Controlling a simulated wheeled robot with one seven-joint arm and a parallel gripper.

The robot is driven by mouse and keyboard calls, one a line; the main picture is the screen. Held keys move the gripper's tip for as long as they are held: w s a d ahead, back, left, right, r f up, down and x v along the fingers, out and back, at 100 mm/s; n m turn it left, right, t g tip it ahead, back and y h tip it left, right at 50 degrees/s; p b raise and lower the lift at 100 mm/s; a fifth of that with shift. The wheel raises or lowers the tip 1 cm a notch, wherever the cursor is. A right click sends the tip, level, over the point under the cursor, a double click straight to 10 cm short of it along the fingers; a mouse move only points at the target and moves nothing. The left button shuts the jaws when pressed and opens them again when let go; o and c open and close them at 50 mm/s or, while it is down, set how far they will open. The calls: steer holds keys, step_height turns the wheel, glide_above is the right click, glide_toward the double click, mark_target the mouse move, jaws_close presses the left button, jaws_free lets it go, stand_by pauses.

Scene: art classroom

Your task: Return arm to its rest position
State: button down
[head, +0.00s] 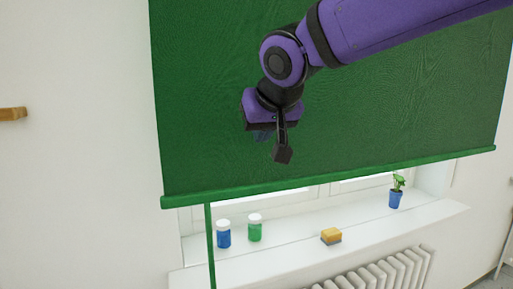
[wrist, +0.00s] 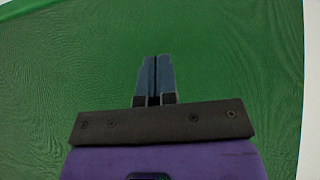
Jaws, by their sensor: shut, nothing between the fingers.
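My purple arm (head: 390,25) reaches in from the upper right in the head view, bent down at the wrist. The green blind (head: 400,110) fills most of the wrist view behind the fingers. I cannot tell how far the fingers are from the blind.
A radiator (head: 385,275) stands beneath. A wooden piece (head: 12,114) juts from the left wall.

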steer(key=s+d+m+h, duration=0.15)
steer(key=s+d, duration=0.45)
steer(key=d, duration=0.6)
steer(key=s+d+f+m+g, duration=0.1)
steer(key=s+d+f, duration=0.4)
steer(key=s+d, duration=0.2)
steer(key=s+d+f+m+g+h, duration=0.1)
steer(key=s+d+f+g, duration=0.1)
steer(key=s+d+f, duration=0.3)
steer(key=s+d, duration=0.3)
steer(key=d, duration=0.2)
steer(key=shift+s+f, duration=0.15)
steer(key=shift+f, duration=0.05)
steer(key=shift+m+h, duration=0.25)
